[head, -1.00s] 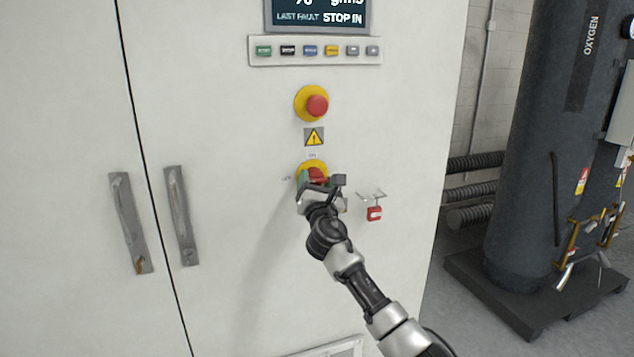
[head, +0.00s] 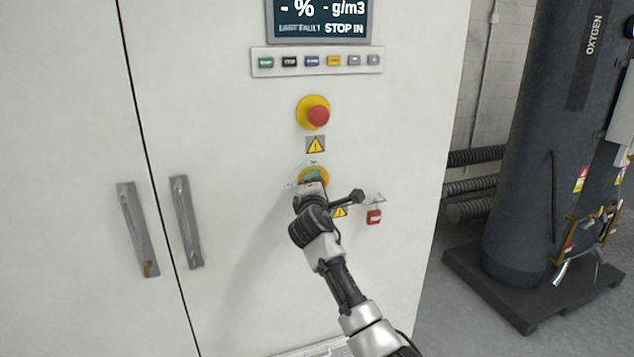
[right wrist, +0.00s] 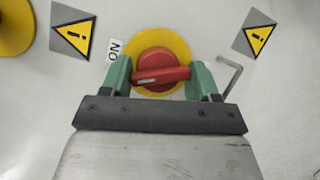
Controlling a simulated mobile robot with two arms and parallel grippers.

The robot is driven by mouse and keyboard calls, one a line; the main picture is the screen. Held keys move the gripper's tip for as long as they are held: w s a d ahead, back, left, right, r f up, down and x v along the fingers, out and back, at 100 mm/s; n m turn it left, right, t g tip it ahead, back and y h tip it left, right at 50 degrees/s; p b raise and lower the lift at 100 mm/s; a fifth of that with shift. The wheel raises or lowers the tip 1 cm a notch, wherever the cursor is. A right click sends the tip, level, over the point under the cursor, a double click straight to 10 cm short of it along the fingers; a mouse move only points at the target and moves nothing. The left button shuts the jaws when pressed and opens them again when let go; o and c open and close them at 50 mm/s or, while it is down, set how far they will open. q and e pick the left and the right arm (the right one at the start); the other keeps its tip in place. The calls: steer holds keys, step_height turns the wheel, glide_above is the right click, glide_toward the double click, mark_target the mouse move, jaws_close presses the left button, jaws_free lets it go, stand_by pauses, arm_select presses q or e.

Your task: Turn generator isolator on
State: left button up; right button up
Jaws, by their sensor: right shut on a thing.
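The generator isolator is a red rotary handle (right wrist: 162,76) on a yellow disc (right wrist: 178,45) on the white cabinet front. In the right wrist view the handle lies nearly level, one end to the left, below the "ON" label (right wrist: 115,50). My right gripper (right wrist: 160,80) has its green fingers at the two ends of the handle and is shut on it. In the head view the gripper (head: 314,180) covers most of the isolator; part of the yellow disc (head: 325,174) shows. My left gripper is in no view.
A red emergency stop button (head: 317,115) sits above the isolator, with a warning sign (head: 315,145) between. A red padlock (head: 374,217) hangs to the right. Cabinet handles (head: 186,222) are at left. A dark oxygen tank (head: 535,150) stands at right.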

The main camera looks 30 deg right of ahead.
steer(key=m+p, duration=0.1)
steer(key=m+g+y+p, duration=0.1)
steer(key=m, duration=0.1)
steer(key=m+p, duration=0.1)
steer(key=shift+r+m+p, duration=0.3)
steer(key=shift+p, duration=0.05)
stand_by(0.5)
steer(key=o, duration=0.7)
steer(key=shift+f, duration=0.1)
steer(key=shift+s+a, duration=0.15)
steer(key=shift+s, duration=0.1)
steer(key=b+v, duration=0.2)
steer(key=v, duration=0.8)
steer(key=shift+r, duration=0.3)
steer(key=shift+s, duration=0.15)
